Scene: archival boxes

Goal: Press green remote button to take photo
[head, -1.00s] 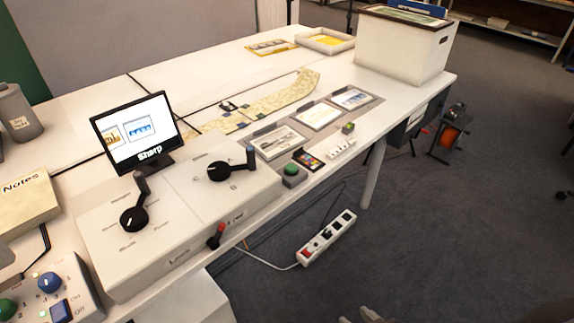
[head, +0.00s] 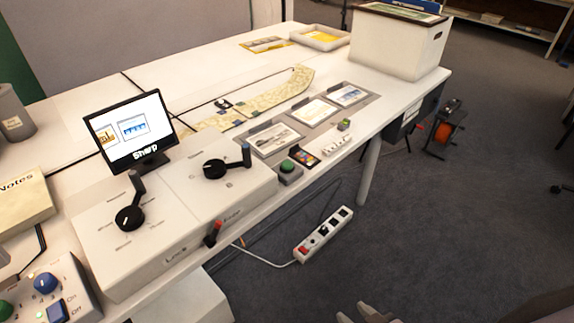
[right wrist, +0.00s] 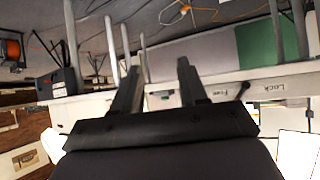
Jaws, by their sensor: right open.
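The green remote button (head: 287,166) sits on a small grey box near the table's front edge, right of the white control box with two black knobs (head: 215,169). The monitor (head: 133,130) shows small pictures and the word "Sharp". My right gripper (head: 354,312) only just shows at the bottom edge of the head view, low over the floor and well away from the button. In the right wrist view my right gripper (right wrist: 160,68) is open, with nothing between its fingers. My left gripper is not in view.
A red-handled lever (head: 213,234) labelled "Lock" stands on the control box's front. A power strip (head: 323,235) lies on the floor. Framed pictures (head: 274,140) and a colour card (head: 304,156) lie near the button. A white archival box (head: 395,45) stands at the far right end.

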